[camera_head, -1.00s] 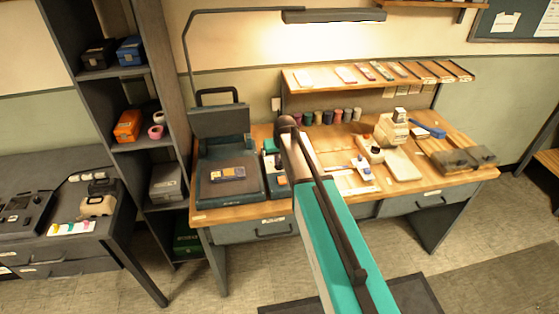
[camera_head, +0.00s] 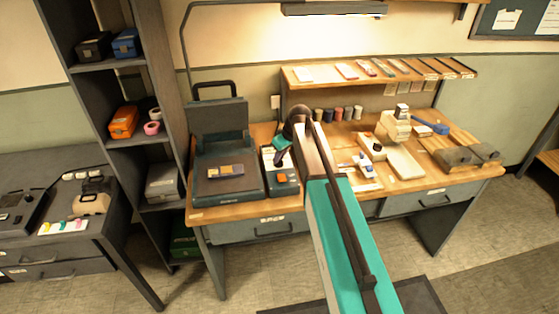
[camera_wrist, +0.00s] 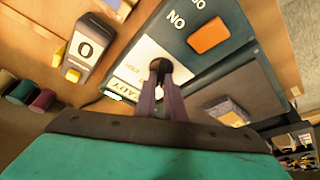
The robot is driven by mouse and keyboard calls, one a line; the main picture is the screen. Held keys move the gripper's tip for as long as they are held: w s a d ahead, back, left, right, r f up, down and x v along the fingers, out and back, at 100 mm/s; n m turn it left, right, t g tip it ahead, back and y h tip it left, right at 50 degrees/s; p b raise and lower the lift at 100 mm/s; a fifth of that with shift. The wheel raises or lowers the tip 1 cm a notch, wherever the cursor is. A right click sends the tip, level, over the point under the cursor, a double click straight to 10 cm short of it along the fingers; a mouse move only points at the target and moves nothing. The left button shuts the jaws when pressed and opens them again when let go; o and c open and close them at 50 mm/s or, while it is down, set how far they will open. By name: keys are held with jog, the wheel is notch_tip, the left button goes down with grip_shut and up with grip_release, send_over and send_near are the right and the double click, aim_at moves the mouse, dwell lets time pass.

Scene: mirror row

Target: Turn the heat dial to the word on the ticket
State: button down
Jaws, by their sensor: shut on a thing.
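The heat dial (camera_wrist: 160,66) is a small dark knob on the white plate of a dark control box (camera_head: 283,186). My gripper (camera_wrist: 163,82) has its two purplish fingers shut on the dial; they hide part of it. In the head view my gripper (camera_head: 281,160) is over the control box, left of the arm, and small. A lit green-white window (camera_wrist: 121,84) beside the dial seems to read "READY". Smaller print near the dial is partly hidden. No ticket word can be read in either view.
An orange switch (camera_wrist: 209,36) is on the same box. A press (camera_head: 236,186) with its lid raised stands left of it, a small orange-and-blue piece (camera_head: 225,171) on its plate. A counter (camera_wrist: 84,48) showing "0" is nearby. Spools (camera_head: 338,114) and a shelf (camera_head: 380,73) are behind.

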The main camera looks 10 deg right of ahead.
jog(key=shift+n+y+b, duration=0.4)
jog(key=shift+n+b, duration=0.25)
jog(key=shift+n, duration=0.45)
jog(key=shift+g, duration=0.3)
jog(key=c, duration=1.8)
grip_release()
jog(key=shift+c, duration=0.2)
jog(key=b+v, duration=0.3)
jog(key=v, duration=1.1)
jog(key=shift+f, duration=0.15)
